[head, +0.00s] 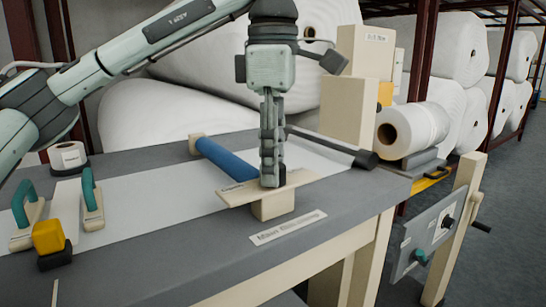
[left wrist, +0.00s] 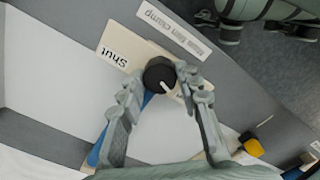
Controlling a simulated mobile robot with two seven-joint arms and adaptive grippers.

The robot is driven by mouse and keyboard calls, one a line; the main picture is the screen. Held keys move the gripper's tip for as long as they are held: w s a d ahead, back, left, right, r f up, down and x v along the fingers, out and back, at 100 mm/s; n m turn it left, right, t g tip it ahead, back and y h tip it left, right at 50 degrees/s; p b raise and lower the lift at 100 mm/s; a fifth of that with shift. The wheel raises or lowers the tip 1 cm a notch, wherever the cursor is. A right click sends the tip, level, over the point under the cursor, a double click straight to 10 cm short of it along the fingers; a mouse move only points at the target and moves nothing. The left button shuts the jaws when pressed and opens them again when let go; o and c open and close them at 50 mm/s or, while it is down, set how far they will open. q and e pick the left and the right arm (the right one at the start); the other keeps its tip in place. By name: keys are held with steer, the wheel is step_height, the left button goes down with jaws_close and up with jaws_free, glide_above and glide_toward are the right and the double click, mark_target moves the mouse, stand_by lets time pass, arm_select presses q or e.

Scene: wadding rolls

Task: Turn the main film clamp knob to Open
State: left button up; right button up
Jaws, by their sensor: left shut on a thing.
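The main film clamp knob (left wrist: 158,73) is a round black knob with a white pointer line, on a cream plate (left wrist: 113,57). In the left wrist view, the word "Shut" is on the plate left of the knob; lettering at its lower right is mostly hidden by a finger. The pointer line slants down and right, away from "Shut". My left gripper (left wrist: 155,88) is shut on the knob, one finger on each side. In the head view, my left gripper (head: 270,183) points straight down onto the plate (head: 238,193) and hides the knob. My right gripper is not seen.
A blue roller (head: 226,160) and white film lie behind the plate. Teal-handled blocks (head: 92,205) and a yellow-topped block (head: 48,237) stand at the left. A panel with a teal knob (head: 420,257) stands at the right. The grey table front is mostly clear.

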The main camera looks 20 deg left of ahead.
arm_select(q)
steer(key=o, duration=1.2)
steer(key=shift+c, duration=0.2)
steer(key=shift+r, duration=0.15)
step_height(320, 180, up, 12)
steer(key=shift+f, duration=0.2)
